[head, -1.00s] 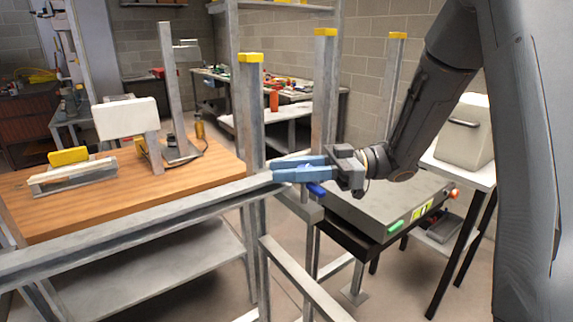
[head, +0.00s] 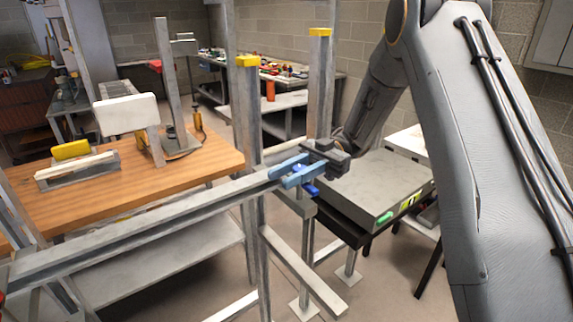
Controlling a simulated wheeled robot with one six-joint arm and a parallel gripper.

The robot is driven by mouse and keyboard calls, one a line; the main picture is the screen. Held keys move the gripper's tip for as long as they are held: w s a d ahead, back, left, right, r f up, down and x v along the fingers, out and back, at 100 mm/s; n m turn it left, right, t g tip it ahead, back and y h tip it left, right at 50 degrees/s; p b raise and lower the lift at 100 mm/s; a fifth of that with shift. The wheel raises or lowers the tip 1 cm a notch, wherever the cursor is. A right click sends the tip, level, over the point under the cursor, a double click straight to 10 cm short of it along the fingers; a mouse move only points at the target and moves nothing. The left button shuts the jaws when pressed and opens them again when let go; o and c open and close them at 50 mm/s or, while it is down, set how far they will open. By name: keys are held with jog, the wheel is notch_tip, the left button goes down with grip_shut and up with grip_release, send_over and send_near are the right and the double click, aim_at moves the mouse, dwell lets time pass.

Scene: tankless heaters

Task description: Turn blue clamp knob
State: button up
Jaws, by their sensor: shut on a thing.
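My gripper (head: 287,174), with light blue fingers, is at the end of the grey metal rail (head: 165,208), near the uprights. Its fingers stand slightly apart and are shut on a small darker blue piece, the blue clamp knob (head: 298,168), which is mostly hidden between them. Another blue part (head: 311,189) shows just below the fingers; I cannot tell whether it belongs to the same clamp.
Yellow-capped metal uprights (head: 249,100) (head: 319,80) stand close behind the gripper. A wooden workbench (head: 205,168) with tools is at left. A grey flat case (head: 375,190) on a dark stand is at right.

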jog(key=shift+n+g+h+p, duration=0.4)
jog(key=shift+g+p, duration=0.1)
jog(key=shift+p, duration=0.3)
jog(key=o, duration=1.1)
jog(key=shift+c, duration=0.2)
jog(key=shift+d, duration=0.1)
jog(key=b, duration=0.2)
jog(key=m+t+y+b, duration=0.1)
jog(key=b, duration=0.1)
jog(key=shift+w+f+t, duration=0.15)
jog(key=shift+t, duration=0.15)
